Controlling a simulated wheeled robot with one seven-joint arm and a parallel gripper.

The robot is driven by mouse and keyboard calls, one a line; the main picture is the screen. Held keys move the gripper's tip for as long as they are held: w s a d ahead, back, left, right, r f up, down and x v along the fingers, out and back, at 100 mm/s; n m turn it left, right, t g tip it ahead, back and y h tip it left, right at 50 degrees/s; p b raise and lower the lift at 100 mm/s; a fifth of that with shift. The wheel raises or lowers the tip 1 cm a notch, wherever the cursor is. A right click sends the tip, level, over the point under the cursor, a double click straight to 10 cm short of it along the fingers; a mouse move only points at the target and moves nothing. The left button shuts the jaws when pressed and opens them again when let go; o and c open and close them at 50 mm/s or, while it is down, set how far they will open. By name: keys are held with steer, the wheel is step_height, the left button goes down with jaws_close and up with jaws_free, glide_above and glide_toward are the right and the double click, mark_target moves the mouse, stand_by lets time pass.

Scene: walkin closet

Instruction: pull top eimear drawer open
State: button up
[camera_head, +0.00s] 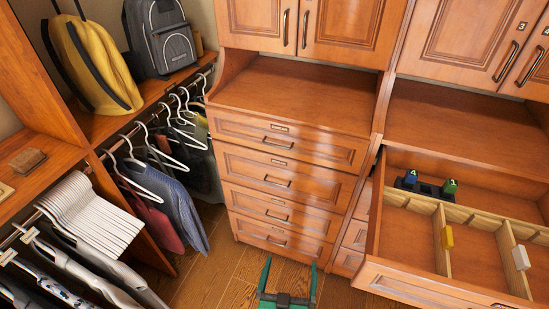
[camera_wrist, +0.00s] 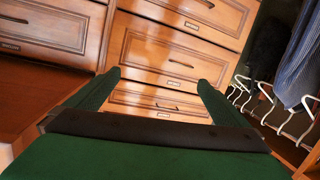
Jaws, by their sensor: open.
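The middle wooden cabinet has a stack of shut drawers, each with a dark bar handle and a small label plate too small to read. Its top drawer (camera_head: 318,148) is shut, with its handle (camera_head: 277,142) below the label. To the right, another wooden drawer (camera_head: 405,285) is pulled well out. I cannot tell by label which drawer is the eimear one. My green gripper (camera_head: 290,268) is open and empty, low in front of the middle cabinet, apart from all handles. In the wrist view, my gripper (camera_wrist: 158,78) points at drawer fronts (camera_wrist: 165,55), which appear upside down.
The open drawer holds wooden dividers (camera_head: 443,240) and small yellow, white, green and blue pieces. Hanging clothes (camera_head: 165,190) and white hangers (camera_head: 150,180) line the left. A yellow bag (camera_head: 95,65) and grey backpack (camera_head: 160,38) sit above. Wooden floor (camera_head: 215,270) lies free before the middle cabinet.

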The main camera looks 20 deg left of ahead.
steer(key=w+a+r+t, duration=0.1)
steer(key=w+a+r, duration=0.25)
steer(key=w, duration=0.25)
steer(key=w+a+r, duration=0.3)
steer(key=w+a, duration=0.1)
steer(key=w, duration=0.2)
steer(key=m+t+h, duration=0.1)
steer(key=m+h, duration=0.2)
steer(key=m, duration=0.1)
glide_toward(274, 149)
steer(key=s+d+r, duration=0.2)
steer(key=s+r, duration=0.3)
steer(key=w, duration=0.9)
steer(key=shift+w+d, duration=0.2)
steer(key=shift+w, duration=0.05)
